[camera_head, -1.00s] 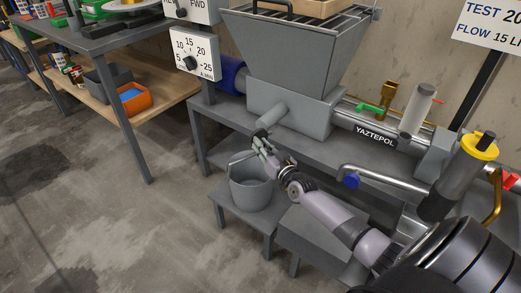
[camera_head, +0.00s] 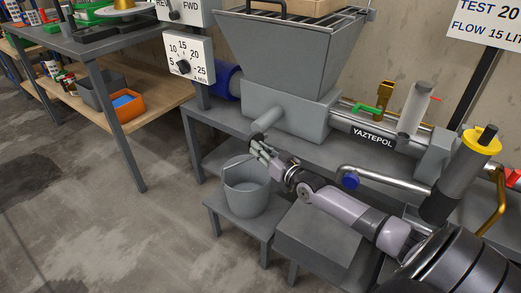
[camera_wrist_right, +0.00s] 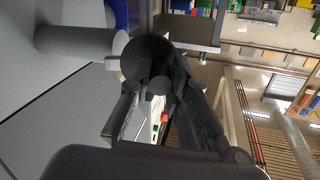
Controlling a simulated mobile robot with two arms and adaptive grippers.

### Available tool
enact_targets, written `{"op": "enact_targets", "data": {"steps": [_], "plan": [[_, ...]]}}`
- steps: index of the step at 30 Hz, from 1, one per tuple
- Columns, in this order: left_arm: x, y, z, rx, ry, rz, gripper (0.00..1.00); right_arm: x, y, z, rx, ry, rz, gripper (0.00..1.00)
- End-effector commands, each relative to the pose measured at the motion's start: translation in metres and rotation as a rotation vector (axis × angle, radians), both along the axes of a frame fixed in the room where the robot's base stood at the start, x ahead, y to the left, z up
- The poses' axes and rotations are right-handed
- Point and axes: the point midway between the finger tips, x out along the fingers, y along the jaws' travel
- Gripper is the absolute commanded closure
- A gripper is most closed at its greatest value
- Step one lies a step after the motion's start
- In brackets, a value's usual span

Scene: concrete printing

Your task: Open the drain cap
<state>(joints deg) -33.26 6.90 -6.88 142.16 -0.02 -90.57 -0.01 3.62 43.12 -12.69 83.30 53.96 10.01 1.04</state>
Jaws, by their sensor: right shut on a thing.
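The drain pipe (camera_head: 275,120) is a short grey stub sticking out from the base of the grey hopper (camera_head: 290,50). The small dark drain cap (camera_head: 257,138) is just below the pipe's free end. My right gripper (camera_head: 260,147) is shut on the cap, above the bucket. In the right wrist view the cap (camera_wrist_right: 146,58) is a dark disc between the fingertips, beside the end of the light grey pipe (camera_wrist_right: 80,42). The cap looks offset from the pipe end; I cannot tell whether they still touch. The fingers partly hide the cap. My left gripper is not in view.
A grey bucket (camera_head: 247,190) stands on a low stool (camera_head: 235,223) under the drain. A dial box (camera_head: 188,60) stands at the left. The floor at the left is clear.

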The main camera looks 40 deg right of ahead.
Motion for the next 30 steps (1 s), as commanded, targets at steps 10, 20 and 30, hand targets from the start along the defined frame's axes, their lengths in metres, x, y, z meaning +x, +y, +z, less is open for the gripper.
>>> {"op": "enact_targets", "data": {"steps": [10,20,30], "plan": [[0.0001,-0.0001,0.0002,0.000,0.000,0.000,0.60,0.0009,0.0010,0.0033,0.001,-0.007,0.001,0.72],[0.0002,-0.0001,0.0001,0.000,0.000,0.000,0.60,0.0007,0.0032,0.0028,0.002,-0.007,0.005,0.62],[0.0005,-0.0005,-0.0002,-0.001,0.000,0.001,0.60,-0.0029,0.0046,0.0004,0.003,-0.003,0.006,0.62]]}}
